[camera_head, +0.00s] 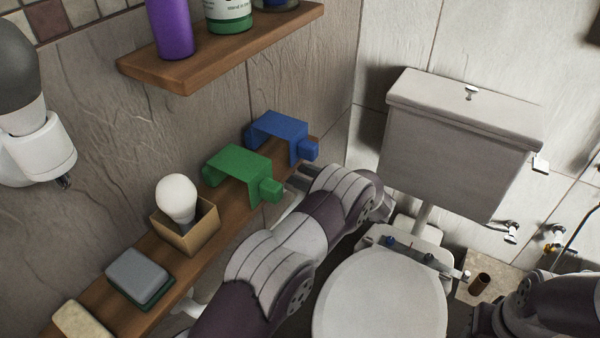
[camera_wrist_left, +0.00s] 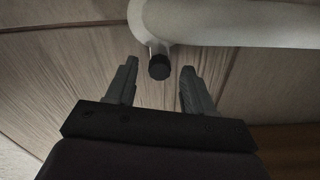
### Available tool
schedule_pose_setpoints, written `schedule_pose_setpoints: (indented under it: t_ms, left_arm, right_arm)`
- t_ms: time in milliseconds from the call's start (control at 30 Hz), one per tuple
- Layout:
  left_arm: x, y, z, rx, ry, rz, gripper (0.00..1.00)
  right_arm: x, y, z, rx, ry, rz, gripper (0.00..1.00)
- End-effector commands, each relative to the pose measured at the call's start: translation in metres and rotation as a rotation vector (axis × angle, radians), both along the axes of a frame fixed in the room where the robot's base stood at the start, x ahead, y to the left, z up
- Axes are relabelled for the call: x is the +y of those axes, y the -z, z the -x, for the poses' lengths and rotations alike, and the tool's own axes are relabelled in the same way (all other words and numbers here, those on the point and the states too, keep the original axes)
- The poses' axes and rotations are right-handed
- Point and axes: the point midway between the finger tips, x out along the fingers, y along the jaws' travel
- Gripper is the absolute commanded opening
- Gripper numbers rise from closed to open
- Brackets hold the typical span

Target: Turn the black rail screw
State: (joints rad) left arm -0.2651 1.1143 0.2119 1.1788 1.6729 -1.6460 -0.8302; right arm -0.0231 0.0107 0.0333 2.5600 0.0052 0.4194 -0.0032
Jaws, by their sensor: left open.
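The black rail screw (camera_wrist_left: 159,67) is a small dark round knob on a short stub under the bent end of a pale rail (camera_wrist_left: 230,24), in the left wrist view. My left gripper (camera_wrist_left: 160,70) is open. In that view the screw lies between its two fingertips, with a gap on each side; I cannot tell how far in depth it is from them. In the head view the screw is hidden, and my left gripper (camera_head: 300,182) is mostly hidden by my forearm, beside the wooden shelf. My right arm shows at the lower right, without clear fingers.
The lower wooden shelf (camera_head: 118,320) holds a green bracket (camera_head: 238,165), a blue bracket (camera_head: 278,130), a bulb (camera_head: 177,198) in a box and a grey block (camera_head: 138,270). The toilet (camera_head: 380,300) and its cistern (camera_head: 455,140) stand right of my left arm.

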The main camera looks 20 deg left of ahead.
Motion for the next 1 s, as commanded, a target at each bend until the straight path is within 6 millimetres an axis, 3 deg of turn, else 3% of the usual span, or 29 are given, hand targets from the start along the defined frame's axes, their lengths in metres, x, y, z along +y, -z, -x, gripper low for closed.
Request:
schedule_pose_setpoints:
  t_ms: [300,367,467,500,1000]
  left_arm:
    - [0.006,0.0,-0.001,0.0,0.001,0.0,0.53]
    - [0.005,0.0,-0.001,-0.001,0.001,0.0,0.36]
    - [0.005,0.0,-0.001,-0.001,0.001,0.0,0.04]
    - [0.005,0.0,-0.001,-0.001,0.001,0.0,0.0]
    - [0.005,0.002,-0.001,-0.131,0.001,0.018,0.0]
  right_arm:
    - [0.0,0.0,0.0,0.0,0.0,0.0,0.43]
    - [0.0,0.0,0.0,0.0,0.0,0.0,0.43]
    - [0.0,0.0,0.0,0.0,0.0,0.0,0.43]
    - [0.0,0.0,0.0,0.0,0.0,0.0,0.43]
    - [0.0,0.01,0.0,0.0,0.0,0.0,0.43]
